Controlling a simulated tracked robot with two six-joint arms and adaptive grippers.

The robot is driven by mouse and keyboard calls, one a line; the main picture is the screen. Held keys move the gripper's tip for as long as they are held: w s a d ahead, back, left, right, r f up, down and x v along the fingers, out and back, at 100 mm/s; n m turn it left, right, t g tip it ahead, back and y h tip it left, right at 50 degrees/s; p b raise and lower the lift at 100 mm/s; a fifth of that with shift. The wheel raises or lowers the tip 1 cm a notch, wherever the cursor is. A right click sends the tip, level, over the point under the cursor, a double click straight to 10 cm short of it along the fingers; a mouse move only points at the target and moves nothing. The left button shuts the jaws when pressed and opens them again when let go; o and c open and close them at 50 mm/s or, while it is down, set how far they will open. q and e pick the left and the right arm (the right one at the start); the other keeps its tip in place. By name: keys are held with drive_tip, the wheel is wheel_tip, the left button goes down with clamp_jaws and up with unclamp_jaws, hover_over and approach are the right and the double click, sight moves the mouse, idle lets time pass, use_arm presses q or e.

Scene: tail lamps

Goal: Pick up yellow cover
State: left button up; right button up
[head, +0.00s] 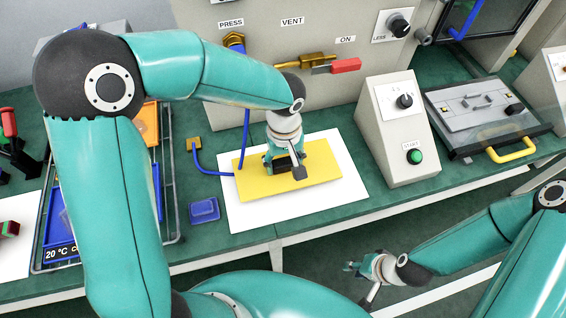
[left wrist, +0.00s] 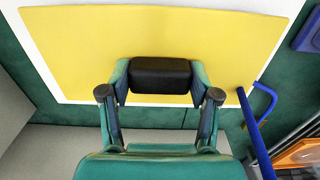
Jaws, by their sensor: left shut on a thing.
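The yellow cover (head: 322,164) is a flat rectangular plate over a white sheet on the green bench; whether it touches the sheet I cannot tell. A black block-shaped handle (left wrist: 160,76) stands on it. My left gripper (head: 282,163) is over the cover's middle, shut on this handle with one finger on each side. In the left wrist view the left gripper (left wrist: 160,80) has its fingers against the handle's ends, with the yellow cover (left wrist: 160,28) spread beyond. My right gripper (head: 364,270) hangs in front of the bench, away from the cover; its finger opening is too small to tell.
A blue hose (head: 205,168) runs beside the cover's left edge. A small blue box (head: 204,210) lies left of the white sheet (head: 240,216). A box with a green button (head: 414,157) stands to the right. The grey machine (head: 330,95) rises behind.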

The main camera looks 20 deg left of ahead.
sight(284, 162)
use_arm(q)
wheel_tip(284, 162, up, 20)
drive_tip(key=shift+p, duration=0.3)
idle(0.8)
